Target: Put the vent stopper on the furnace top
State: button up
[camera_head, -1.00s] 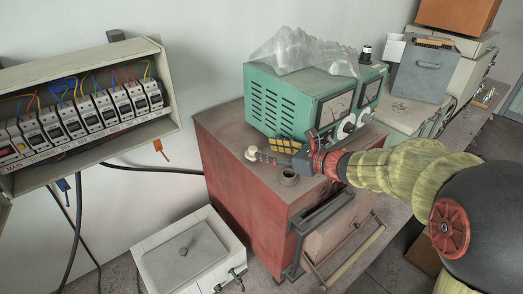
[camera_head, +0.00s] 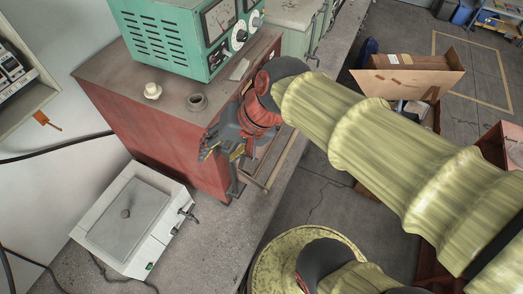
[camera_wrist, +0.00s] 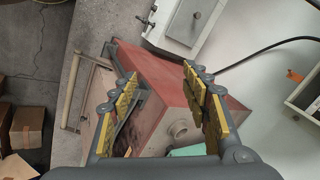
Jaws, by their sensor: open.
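The vent stopper (camera_head: 152,91) is a small cream knob. It stands upright on the brown top of the red furnace (camera_head: 150,118), apart from the round vent collar (camera_head: 197,102) to its right. My gripper (camera_head: 220,154) is open and empty, beside the furnace's front edge and lower in the picture than the stopper. In the wrist view the two yellow-padded fingers (camera_wrist: 159,74) are spread, with the furnace (camera_wrist: 160,75) behind them. A round fitting (camera_wrist: 180,130) shows there on its top; I cannot tell whether it is collar or stopper.
A green meter box (camera_head: 175,40) stands at the back of the furnace top. A white box with a lidded top (camera_head: 128,215) stands left of the furnace. A furnace handle bar (camera_head: 275,158) sticks out near my gripper. An open cardboard box (camera_head: 410,83) is at right.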

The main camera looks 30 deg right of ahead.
jog(key=s+d+n+t+h, duration=0.1)
jog(key=s+d+n+h, duration=0.2)
jog(key=s+d+n, duration=0.2)
jog(key=d, duration=0.2)
jog(key=shift+d+r+h, duration=0.2)
jog(key=shift+d+h, duration=0.15)
jog(key=shift+h, duration=0.05)
jog(key=shift+s+f, duration=0.1)
notch_tip(320, 180, down, 19)
jog(key=b, duration=1.8)
jog(key=shift+r+b, duration=0.2)
jog(key=shift+b, duration=0.2)
jog(key=shift+c, duration=0.5)
